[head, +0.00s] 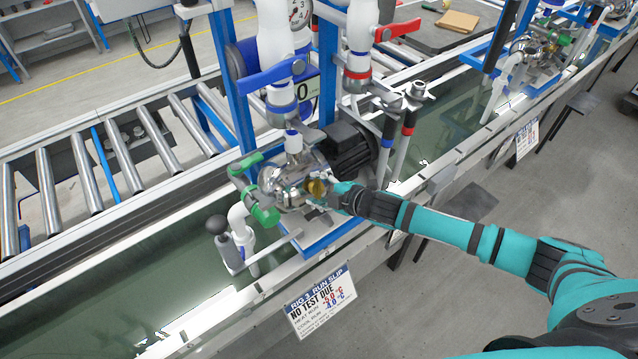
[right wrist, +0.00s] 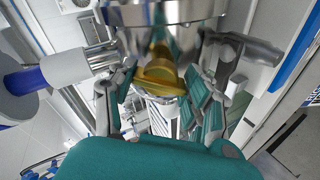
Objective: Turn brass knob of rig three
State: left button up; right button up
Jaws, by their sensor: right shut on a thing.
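The brass knob (head: 317,187) sits on the front of the polished metal pump (head: 284,185) of rig three, above the "RIG 3 RUN SLIP" sign (head: 321,300). My right gripper (head: 330,192) reaches it from the right. In the right wrist view the brass knob (right wrist: 160,76) is between the two teal-padded fingers of my right gripper (right wrist: 163,92), which is shut on it. The fingers and palm hide part of the knob's sides. My left gripper is in neither view.
A green handle (head: 262,206) and a black-knobbed lever (head: 217,226) stand left of the pump. A dark motor (head: 348,148) is behind. Blue (head: 272,76) and red (head: 398,30) valve handles are above. A roller conveyor (head: 85,175) runs behind; open floor lies at right.

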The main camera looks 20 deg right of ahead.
jog(key=shift+n+g+p, duration=0.4)
jog(key=shift+n+p, duration=0.85)
jog(key=shift+n, duration=0.85)
jog(key=o, duration=1.2)
jog(key=v, duration=1.2)
jog(key=shift+s+a, duration=0.1)
jog(key=shift+a, duration=0.05)
jog(key=shift+f, duration=0.1)
